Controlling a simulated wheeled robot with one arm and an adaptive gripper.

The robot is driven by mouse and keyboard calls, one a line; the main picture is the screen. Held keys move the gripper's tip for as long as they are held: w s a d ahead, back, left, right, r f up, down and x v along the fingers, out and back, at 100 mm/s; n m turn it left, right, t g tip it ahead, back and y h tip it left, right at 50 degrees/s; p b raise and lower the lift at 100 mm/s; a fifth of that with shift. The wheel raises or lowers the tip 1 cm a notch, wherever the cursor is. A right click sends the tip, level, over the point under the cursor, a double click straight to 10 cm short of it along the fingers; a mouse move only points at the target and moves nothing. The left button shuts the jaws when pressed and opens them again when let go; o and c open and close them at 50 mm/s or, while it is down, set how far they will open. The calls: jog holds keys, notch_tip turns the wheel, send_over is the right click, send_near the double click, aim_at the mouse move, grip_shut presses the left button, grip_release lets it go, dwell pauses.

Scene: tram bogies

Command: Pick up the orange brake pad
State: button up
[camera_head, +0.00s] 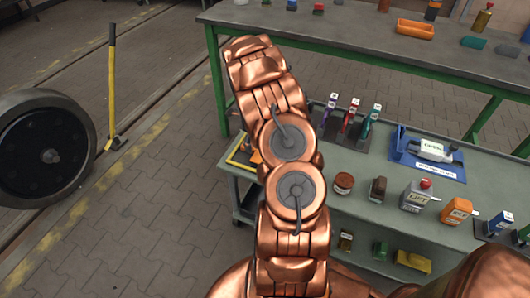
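I cannot tell for sure which thing is the orange brake pad. A small orange piece (255,157) shows at the left end of the grey cart, mostly hidden behind my copper arm. An orange container with a pale label (457,210) stands on the cart's right side. An orange, tray-like piece (414,29) lies on the green-legged bench at the back. My arm rises through the middle of the view, and my gripper is not visible.
The grey cart (330,208) holds a jar (343,183), a grey can (416,195), a blue tray (432,173) and upright coloured tools (350,117). Lower-shelf items include a yellow piece (413,262). A wheel (44,148) and yellow-handled bar (112,85) stand left. Paved floor (160,190) is open between.

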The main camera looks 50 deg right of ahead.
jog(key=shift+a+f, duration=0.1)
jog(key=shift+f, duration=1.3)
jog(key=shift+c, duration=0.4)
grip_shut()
